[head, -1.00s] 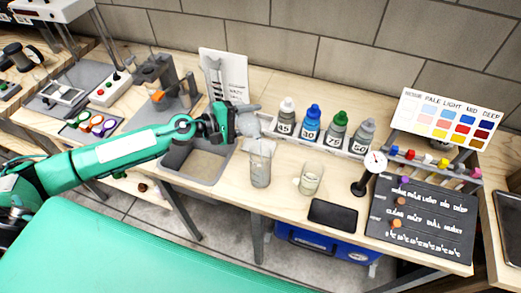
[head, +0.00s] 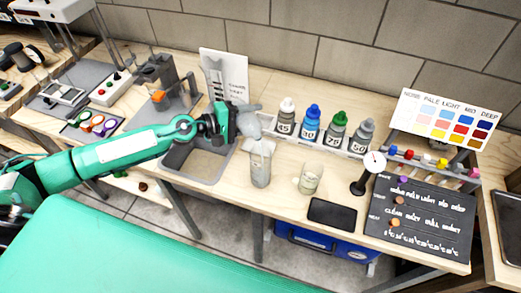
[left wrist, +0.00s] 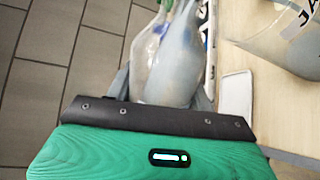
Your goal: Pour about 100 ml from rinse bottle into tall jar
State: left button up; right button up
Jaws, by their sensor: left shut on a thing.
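My left gripper (head: 232,122) is shut on a grey translucent bottle (head: 249,124), which I take as the rinse bottle. It is tilted, its lower end close above the mouth of a clear tall jar (head: 260,168). I cannot tell whether the two touch or whether liquid flows. In the left wrist view the bottle (left wrist: 178,65) shows between the dark fingers, and part of a clear container lettered "JA" (left wrist: 290,35) shows at the right. The jar stands upright on the bench beside the sink; its fill level is unclear. My right gripper is not in view.
A smaller clear jar (head: 310,178) stands right of the tall jar. Several numbered bottles (head: 312,122) line the back. A sink basin (head: 200,162) lies under my left arm. A dark flat pad (head: 332,213) and a dial gauge (head: 374,163) are farther right.

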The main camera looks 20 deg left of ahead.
pick_arm(q)
jog(key=shift+r+p, duration=0.2)
jog(key=shift+p, duration=0.1)
dwell(0.4)
jog(key=shift+r+m, duration=0.1)
jog(key=shift+m, duration=0.2)
dwell(0.3)
